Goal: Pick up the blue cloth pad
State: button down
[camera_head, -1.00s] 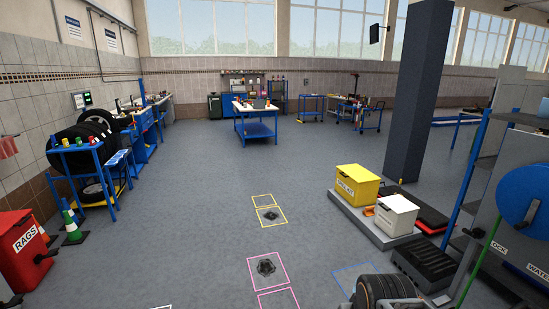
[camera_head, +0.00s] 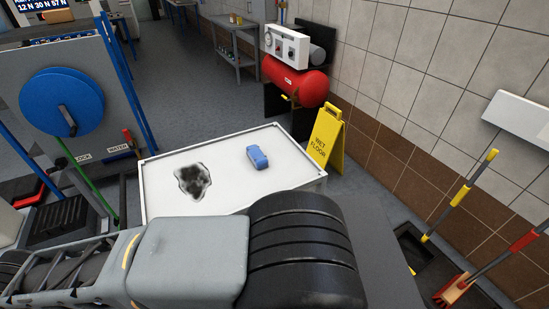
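The blue cloth pad (camera_head: 257,157) is a small rounded block. It lies flat on the right part of a white-topped bench (camera_head: 228,160) with a raised rim, and nothing covers it. A dark grey-black smudge (camera_head: 192,181) is on the white top, left of the pad and nearer to me. My gripper is not in view. Only grey and black links of my own arm cross the bottom of the picture, hiding the bench's near edge.
A yellow wet floor sign (camera_head: 326,140) stands just right of the bench. A red compressor tank (camera_head: 295,80) is behind. A panel with a blue hose reel (camera_head: 62,101) stands left. Brooms (camera_head: 460,194) lean at the right wall. Open floor lies beyond the bench.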

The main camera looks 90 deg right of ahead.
aim_at(260, 160)
jog(key=z, duration=3)
